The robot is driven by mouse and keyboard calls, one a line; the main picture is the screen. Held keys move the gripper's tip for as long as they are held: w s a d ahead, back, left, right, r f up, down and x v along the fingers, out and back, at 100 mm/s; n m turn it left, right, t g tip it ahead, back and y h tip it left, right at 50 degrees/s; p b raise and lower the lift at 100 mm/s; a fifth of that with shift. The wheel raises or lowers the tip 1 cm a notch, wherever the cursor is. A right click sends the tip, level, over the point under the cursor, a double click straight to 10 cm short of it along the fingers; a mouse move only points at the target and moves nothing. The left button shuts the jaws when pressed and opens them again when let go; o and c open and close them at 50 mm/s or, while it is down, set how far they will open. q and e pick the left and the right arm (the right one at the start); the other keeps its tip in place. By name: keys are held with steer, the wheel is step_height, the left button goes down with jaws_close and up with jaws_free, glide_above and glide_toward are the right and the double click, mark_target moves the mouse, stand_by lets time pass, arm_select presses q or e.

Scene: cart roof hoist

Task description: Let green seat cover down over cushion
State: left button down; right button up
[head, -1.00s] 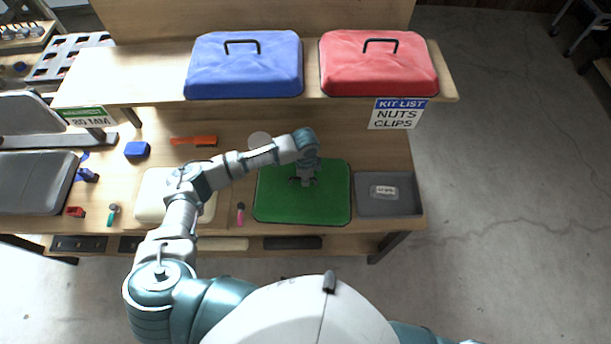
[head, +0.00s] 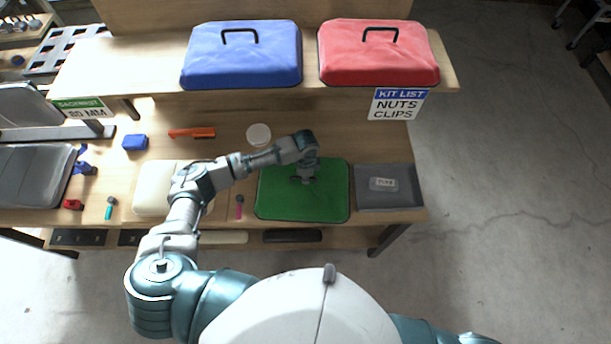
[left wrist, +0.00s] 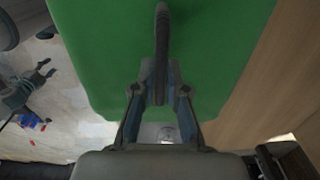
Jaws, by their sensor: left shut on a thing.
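The green seat cover (head: 330,203) hangs from my left gripper (head: 305,180) in the head view, in front of the wooden bench, just left of the grey tray. In the left wrist view, my left gripper (left wrist: 160,85) is shut on the cover's dark handle (left wrist: 161,45), with the green sheet (left wrist: 90,40) beyond it. A cream cushion (head: 150,188) lies on the bench left of the cover, partly hidden by my left arm. The cover and cushion appear apart. What lies under the cover is hidden, and its height above the bench is hard to tell.
A blue cover (head: 240,62) and a red cover (head: 378,62) sit on the upper shelf. The grey tray (head: 400,200) stands right of the green cover. An orange tool (head: 192,133), a round pale disc (head: 258,134) and a pink-handled tool (head: 239,208) lie on the bench.

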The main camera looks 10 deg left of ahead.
arm_select(q)
steer(key=shift+d, duration=0.25)
arm_select(e)
steer(key=shift+a, duration=0.1)
arm_select(q)
steer(key=shift+d+f, duration=0.15)
steer(key=shift+f, duration=0.1)
arm_select(e)
steer(key=shift+d+r, duration=0.1)
steer(key=shift+d, duration=0.6)
arm_select(q)
steer(key=shift+s+f, duration=0.1)
steer(key=shift+f, duration=0.05)
steer(key=c, duration=1.1)
jaws_free()
steer(key=shift+a, duration=0.25)
steer(key=r, duration=1.1)
steer(key=shift+w+r, duration=0.2)
steer(key=shift+r, duration=0.2)
arm_select(e)
steer(key=shift+a, duration=0.25)
